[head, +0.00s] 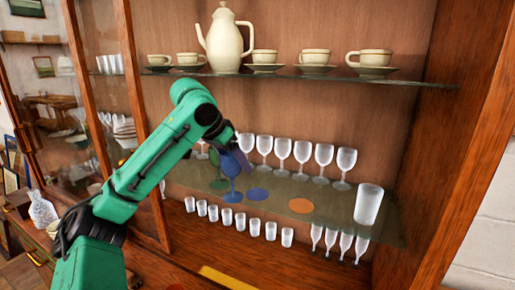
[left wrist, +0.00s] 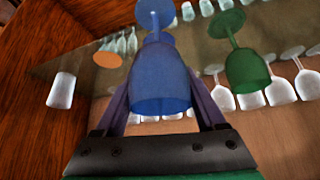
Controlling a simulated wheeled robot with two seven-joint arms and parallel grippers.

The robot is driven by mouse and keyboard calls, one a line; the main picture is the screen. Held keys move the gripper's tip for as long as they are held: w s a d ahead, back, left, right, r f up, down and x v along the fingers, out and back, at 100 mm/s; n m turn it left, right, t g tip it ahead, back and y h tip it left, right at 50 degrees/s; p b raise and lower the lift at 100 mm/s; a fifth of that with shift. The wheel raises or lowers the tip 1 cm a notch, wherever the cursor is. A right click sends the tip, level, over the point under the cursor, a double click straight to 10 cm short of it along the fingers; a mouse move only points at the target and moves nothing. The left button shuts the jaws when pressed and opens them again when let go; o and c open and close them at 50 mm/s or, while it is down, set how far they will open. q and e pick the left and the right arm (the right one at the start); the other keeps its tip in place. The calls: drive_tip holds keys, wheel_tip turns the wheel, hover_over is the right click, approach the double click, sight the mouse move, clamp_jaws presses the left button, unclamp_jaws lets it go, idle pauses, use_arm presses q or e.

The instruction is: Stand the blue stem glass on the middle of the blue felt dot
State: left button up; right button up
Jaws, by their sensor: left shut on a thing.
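The blue stem glass (head: 231,168) is upright, with its bowl between the fingers of my left gripper (head: 226,142), which is shut on it. In the left wrist view its bowl (left wrist: 160,82) fills the gap between the fingers. Its foot is left of the blue felt dot (head: 258,194) in the head view. I cannot tell whether the foot touches the glass shelf (head: 335,208). In the left wrist view a blue patch behind the bowl looks like part of the dot. My right gripper is not in view.
A green stem glass (left wrist: 245,65) stands close beside the held glass. A row of clear stem glasses (head: 302,151) stands behind. An orange dot (head: 301,206) and a frosted tumbler (head: 368,204) are to the right. The upper shelf (head: 420,83) holds a pot and cups.

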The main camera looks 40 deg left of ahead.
use_arm(q)
drive_tip(key=w+f+p, duration=0.4)
drive_tip(key=w+p, duration=0.3)
drive_tip(key=w, duration=0.3)
drive_tip(key=shift+w+a, duration=0.15)
drive_tip(key=o, duration=1.5)
drive_tip(key=shift+f, duration=0.1)
drive_tip(key=shift+c, duration=0.2)
drive_tip(key=b+v, duration=0.2)
drive_tip(key=v, duration=1)
drive_tip(key=shift+r, duration=0.2)
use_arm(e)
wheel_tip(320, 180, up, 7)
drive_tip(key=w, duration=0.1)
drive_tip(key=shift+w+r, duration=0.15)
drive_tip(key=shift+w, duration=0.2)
